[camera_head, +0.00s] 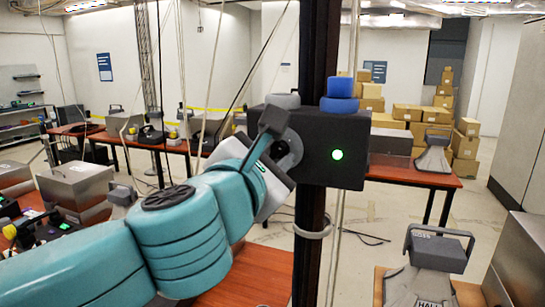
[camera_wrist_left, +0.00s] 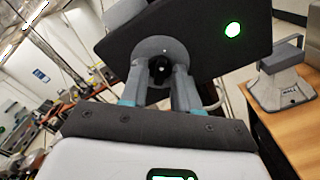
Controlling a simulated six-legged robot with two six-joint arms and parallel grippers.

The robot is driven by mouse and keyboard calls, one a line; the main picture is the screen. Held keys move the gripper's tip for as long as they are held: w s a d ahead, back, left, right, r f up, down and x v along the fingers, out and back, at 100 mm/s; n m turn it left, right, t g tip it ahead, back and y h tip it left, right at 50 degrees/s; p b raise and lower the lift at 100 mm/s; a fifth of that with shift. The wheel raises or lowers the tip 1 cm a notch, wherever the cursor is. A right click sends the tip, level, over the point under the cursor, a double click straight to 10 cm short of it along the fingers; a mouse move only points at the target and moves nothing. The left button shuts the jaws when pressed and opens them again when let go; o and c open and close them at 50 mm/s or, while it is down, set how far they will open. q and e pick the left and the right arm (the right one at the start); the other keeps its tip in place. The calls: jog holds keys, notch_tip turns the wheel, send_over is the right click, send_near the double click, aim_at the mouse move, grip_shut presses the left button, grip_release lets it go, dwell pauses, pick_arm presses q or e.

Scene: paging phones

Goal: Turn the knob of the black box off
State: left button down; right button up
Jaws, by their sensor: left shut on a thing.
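The black box (camera_head: 333,147) is fixed to a dark upright post in front of me, with a lit green light (camera_head: 337,154) on its front face. It also fills the top of the left wrist view (camera_wrist_left: 205,40), where it looks tilted. A round grey plate with the dark knob (camera_wrist_left: 160,68) sits on its face, left of the light. My left gripper (camera_head: 284,150) is at the knob, and in the wrist view its two fingers (camera_wrist_left: 160,85) close around it from both sides. The fingers partly hide the knob. My right gripper is not in view.
A blue cap (camera_head: 340,97) and a grey cap (camera_head: 283,101) sit on top of the box. The dark post (camera_head: 313,240) runs down below it. A grey phone paging unit (camera_head: 430,265) labelled HALL stands on a table at the lower right. Cables hang around the post.

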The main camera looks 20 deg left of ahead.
pick_arm(q)
jog(key=n+b, duration=0.2)
jog(key=n, duration=0.2)
jog(key=shift+f, duration=0.1)
jog(key=n+b, duration=0.2)
jog(key=n, duration=0.2)
jog(key=shift+n, duration=0.3)
jog(key=n+b, duration=0.3)
jog(key=n, duration=0.2)
jog(key=shift+n+b, duration=0.8)
jog(key=shift+n, duration=0.8)
jog(key=shift+r, duration=0.2)
